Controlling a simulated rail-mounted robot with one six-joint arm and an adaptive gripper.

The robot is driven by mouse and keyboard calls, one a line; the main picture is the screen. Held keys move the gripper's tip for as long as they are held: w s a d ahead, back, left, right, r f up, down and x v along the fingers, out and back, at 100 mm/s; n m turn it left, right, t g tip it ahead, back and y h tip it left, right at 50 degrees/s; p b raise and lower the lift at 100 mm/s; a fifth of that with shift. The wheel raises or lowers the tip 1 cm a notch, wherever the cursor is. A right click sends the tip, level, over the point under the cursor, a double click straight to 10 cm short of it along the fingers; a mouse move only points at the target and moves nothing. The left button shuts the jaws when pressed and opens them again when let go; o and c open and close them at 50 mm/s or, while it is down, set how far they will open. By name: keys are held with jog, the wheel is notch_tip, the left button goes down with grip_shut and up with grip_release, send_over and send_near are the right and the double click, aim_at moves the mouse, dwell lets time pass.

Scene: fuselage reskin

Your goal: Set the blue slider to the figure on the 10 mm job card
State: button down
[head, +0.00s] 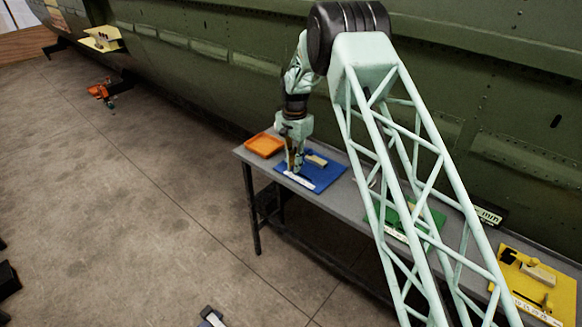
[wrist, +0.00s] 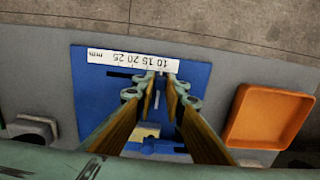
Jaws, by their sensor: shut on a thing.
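The blue board (head: 325,178) lies on the grey bench and also shows in the wrist view (wrist: 93,112). A white scale strip (wrist: 120,58) along its edge reads 10, 15, 20, 25 mm, upside down in the wrist view. My gripper (head: 295,172) points down at the board, its fingertips (wrist: 163,76) close together beside the strip, near the 10 and 15 marks. It is shut on the slider, which the fingers mostly hide; the exact setting cannot be read. A tan block (wrist: 146,130) sits on the board. No figure on a 10 mm job card is legible.
An orange tray (head: 265,145) stands beside the blue board. Further along the bench are a green board (head: 427,217), a black sign ending in "mm" (head: 489,214) and a yellow board (head: 560,297). My arm hides part of the bench. The green fuselage (head: 220,80) runs behind.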

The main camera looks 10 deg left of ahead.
jog(key=shift+w+a+r, duration=0.1)
jog(key=shift+w+a, duration=0.05)
jog(key=shift+a, duration=0.05)
jog(key=c, duration=2.6)
grip_release()
jog(key=shift+a, duration=0.15)
jog(key=shift+c, duration=0.2)
jog(key=shift+r, duration=0.4)
notch_tip(320, 180, up, 11)
